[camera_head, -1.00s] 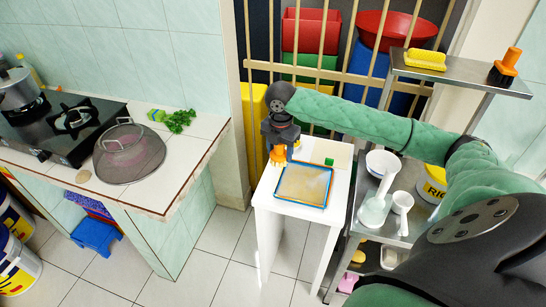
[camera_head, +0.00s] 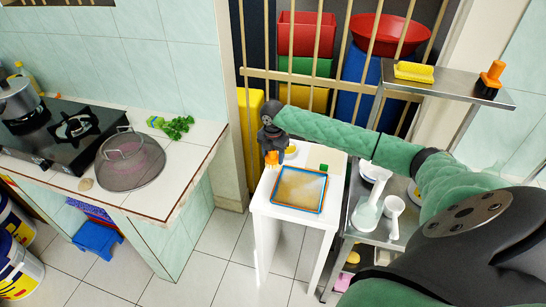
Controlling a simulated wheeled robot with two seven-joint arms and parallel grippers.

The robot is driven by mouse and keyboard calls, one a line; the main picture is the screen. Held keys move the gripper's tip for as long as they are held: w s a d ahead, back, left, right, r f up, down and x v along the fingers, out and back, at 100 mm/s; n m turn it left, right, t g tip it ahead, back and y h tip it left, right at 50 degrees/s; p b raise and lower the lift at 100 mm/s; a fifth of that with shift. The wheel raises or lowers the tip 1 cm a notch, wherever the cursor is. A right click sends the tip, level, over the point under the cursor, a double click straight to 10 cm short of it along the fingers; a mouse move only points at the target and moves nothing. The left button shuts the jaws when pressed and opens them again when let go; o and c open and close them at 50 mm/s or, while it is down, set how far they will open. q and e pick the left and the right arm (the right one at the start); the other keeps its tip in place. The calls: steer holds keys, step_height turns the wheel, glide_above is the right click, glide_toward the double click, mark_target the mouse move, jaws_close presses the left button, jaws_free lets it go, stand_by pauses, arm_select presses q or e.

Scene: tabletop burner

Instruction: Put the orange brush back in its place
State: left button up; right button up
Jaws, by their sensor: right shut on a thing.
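My right gripper (camera_head: 272,150) is at the back left corner of the small white table (camera_head: 264,207). It is shut on a small orange brush (camera_head: 272,159), whose lower part shows below the fingers. The frame does not clearly show whether the brush touches the table. A second brush with an orange handle and dark base (camera_head: 492,74) stands on the upper metal shelf (camera_head: 455,84) at the right. My left gripper is not in view.
A blue-rimmed tray (camera_head: 300,188) and a green-topped block (camera_head: 323,168) are on the white table. A yellow brush (camera_head: 414,72) lies on the shelf. A counter with a stove (camera_head: 70,130) and mesh cover (camera_head: 130,162) is at left. Wooden bars stand behind.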

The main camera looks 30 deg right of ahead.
steer(key=shift+f, duration=0.95)
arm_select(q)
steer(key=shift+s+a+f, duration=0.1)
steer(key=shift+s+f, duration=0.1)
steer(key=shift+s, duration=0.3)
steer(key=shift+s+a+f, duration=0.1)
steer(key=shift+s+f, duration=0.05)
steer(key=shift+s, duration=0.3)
arm_select(e)
steer(key=shift+f, duration=0.3)
steer(key=o, duration=1.4)
steer(key=shift+r, duration=0.6)
step_height(320, 180, up, 11)
steer(key=b, duration=0.3)
steer(key=shift+f, duration=0.1)
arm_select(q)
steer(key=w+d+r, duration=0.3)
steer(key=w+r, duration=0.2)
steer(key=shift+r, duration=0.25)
arm_select(e)
steer(key=shift+r, duration=0.35)
